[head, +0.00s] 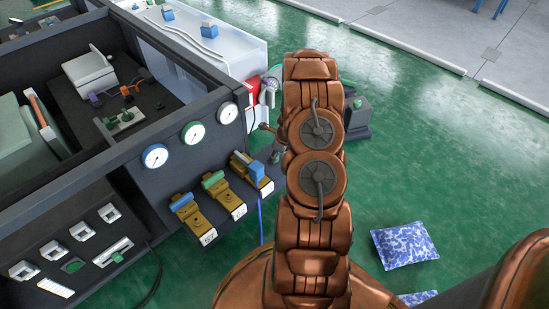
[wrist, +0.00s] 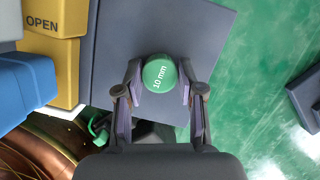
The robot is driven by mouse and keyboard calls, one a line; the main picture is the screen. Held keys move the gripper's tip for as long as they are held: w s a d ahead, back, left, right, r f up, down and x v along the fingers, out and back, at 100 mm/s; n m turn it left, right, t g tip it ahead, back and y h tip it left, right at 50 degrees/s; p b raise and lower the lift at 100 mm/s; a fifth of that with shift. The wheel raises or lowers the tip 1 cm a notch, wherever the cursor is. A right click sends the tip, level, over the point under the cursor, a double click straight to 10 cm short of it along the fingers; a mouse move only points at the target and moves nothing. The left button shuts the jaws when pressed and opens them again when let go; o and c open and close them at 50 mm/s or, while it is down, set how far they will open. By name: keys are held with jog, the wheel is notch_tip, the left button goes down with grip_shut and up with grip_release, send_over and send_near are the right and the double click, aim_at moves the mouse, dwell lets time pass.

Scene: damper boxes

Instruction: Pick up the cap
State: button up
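A round green cap (wrist: 160,74) marked "10 mm" shows in the wrist view, in front of the dark grey flat surface (wrist: 205,40). My gripper (wrist: 160,80) has one finger on each side of the cap, with the fingertips very close to its sides. I cannot tell whether the fingers press on it or a thin gap remains. In the head view my arm hides the gripper, and I cannot make out the cap there.
A yellow block (wrist: 52,45) marked "OPEN" and a blue handle (wrist: 25,85) are left of the gripper. In the head view, the dark panel carries round gauges (head: 193,133) and brass blocks (head: 192,218). A patterned blue-white cushion (head: 404,245) lies on open green floor at right.

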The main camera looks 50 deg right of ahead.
jog(key=c, duration=0.3)
jog(key=shift+r, duration=0.35)
notch_tip(320, 180, up, 4)
jog(key=p, duration=0.2)
jog(key=shift+f+p, duration=0.2)
jog(key=shift+p, duration=0.1)
jog(key=s+a+p, duration=0.2)
jog(key=s+a, duration=0.7)
jog(key=s, duration=0.3)
jog(key=shift+s+r, duration=0.3)
jog(key=shift+r, duration=0.1)
